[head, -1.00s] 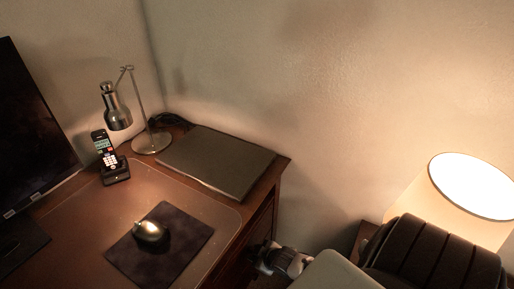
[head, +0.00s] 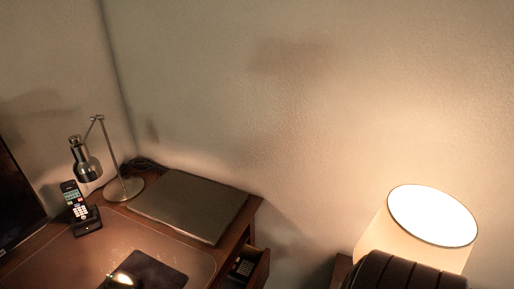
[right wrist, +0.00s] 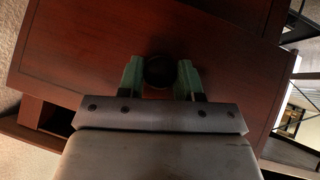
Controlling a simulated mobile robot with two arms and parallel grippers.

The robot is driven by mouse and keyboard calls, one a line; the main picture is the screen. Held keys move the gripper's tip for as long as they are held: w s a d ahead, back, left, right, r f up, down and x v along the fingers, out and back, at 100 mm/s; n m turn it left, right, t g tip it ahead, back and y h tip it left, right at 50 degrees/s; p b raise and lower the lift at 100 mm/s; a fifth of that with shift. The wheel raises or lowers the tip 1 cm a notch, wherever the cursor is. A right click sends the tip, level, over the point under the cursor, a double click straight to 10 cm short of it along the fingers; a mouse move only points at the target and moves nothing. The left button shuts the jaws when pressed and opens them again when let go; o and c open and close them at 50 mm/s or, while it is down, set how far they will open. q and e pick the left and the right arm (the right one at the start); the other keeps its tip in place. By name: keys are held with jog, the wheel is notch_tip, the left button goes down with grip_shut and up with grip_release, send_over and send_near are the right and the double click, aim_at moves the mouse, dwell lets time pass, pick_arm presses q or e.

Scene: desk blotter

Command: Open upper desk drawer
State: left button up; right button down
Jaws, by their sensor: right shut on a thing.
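The upper desk drawer (head: 262,268) stands pulled out from the right end of the desk in the head view. Its inside shows, with a small dark item (head: 243,267) in it that I cannot make out clearly. In the right wrist view, the reddish-brown wooden drawer front (right wrist: 100,55) fills much of the picture. A dark round knob (right wrist: 159,72) sits on it. My right gripper (right wrist: 160,77) has its greenish fingers on both sides of the knob and is shut on it. My left gripper is in neither view.
A lit lamp (head: 415,235) and a dark rounded thing (head: 405,275) are at the right.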

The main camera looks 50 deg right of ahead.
jog(key=c, duration=1)
grip_release()
jog(key=shift+s, duration=0.1)
jog(key=shift+o, duration=1.3)
jog(key=d+p+v, duration=0.2)
jog(key=v, duration=1.3)
jog(key=shift+s+r+p, duration=0.15)
jog(key=shift+r+p, duration=0.2)
